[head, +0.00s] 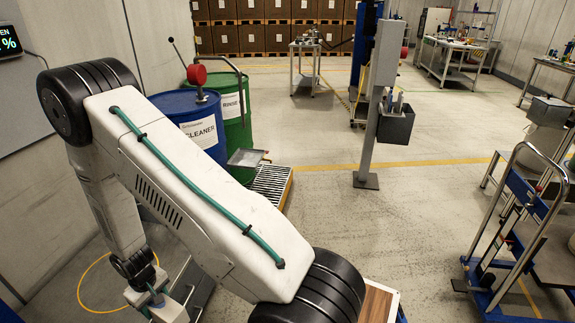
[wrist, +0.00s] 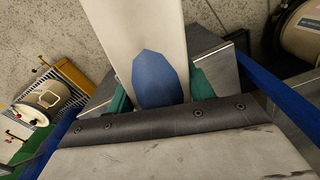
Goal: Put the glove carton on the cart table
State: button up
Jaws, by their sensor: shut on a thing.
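The glove carton (wrist: 142,30) is a white box with a blue oval on its face, seen in the wrist view. My gripper (wrist: 160,95) is shut on it, with a green pad at each side of the carton. The far end of the carton runs out of the top of the wrist view.
A grey post (head: 380,95) with a dark bin (head: 396,125) stands mid-floor. The floor between post and cart is open. Workbenches stand farther back.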

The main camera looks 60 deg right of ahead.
aim_at(546, 250)
jog(key=k, duration=2.15)
jog(key=z, duration=2.15)
